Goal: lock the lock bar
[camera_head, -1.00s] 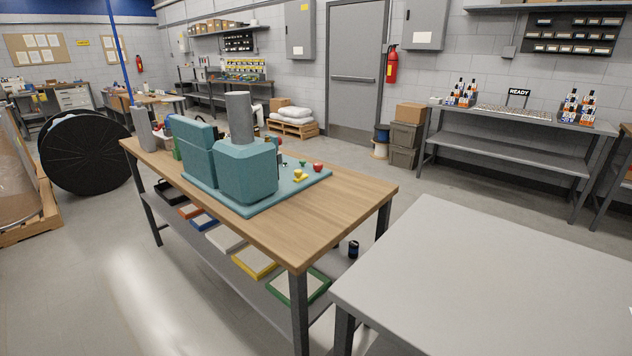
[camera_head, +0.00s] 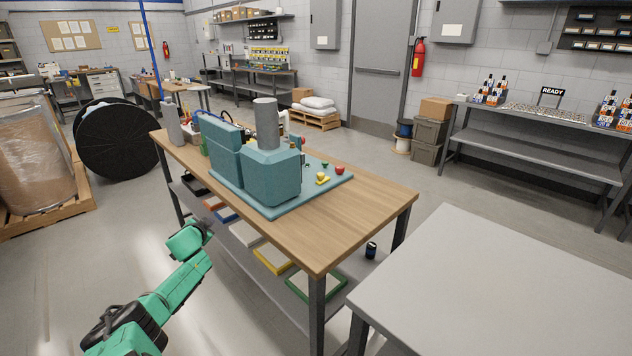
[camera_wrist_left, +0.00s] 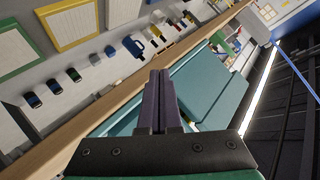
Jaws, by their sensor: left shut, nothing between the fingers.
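A teal machine (camera_head: 270,175) with blocky housings and a grey upright cylinder (camera_head: 266,124) stands on a teal base plate on the wooden table. Small yellow (camera_head: 322,179) and red (camera_head: 340,170) parts sit at the right of the plate. I cannot make out the lock bar for certain. My left gripper (camera_head: 204,230) is low in front of the table's long near side, apart from the machine. In the left wrist view its dark fingers (camera_wrist_left: 160,78) are together and empty, with the teal machine (camera_wrist_left: 210,85) behind them. My right gripper is in neither view.
The wooden table's edge (camera_head: 250,240) lies between my left arm and the machine. Framed trays (camera_head: 315,284) lie on its lower shelf. A grey table (camera_head: 490,280) with a bare top is at the right. A black reel (camera_head: 115,142) stands at the left.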

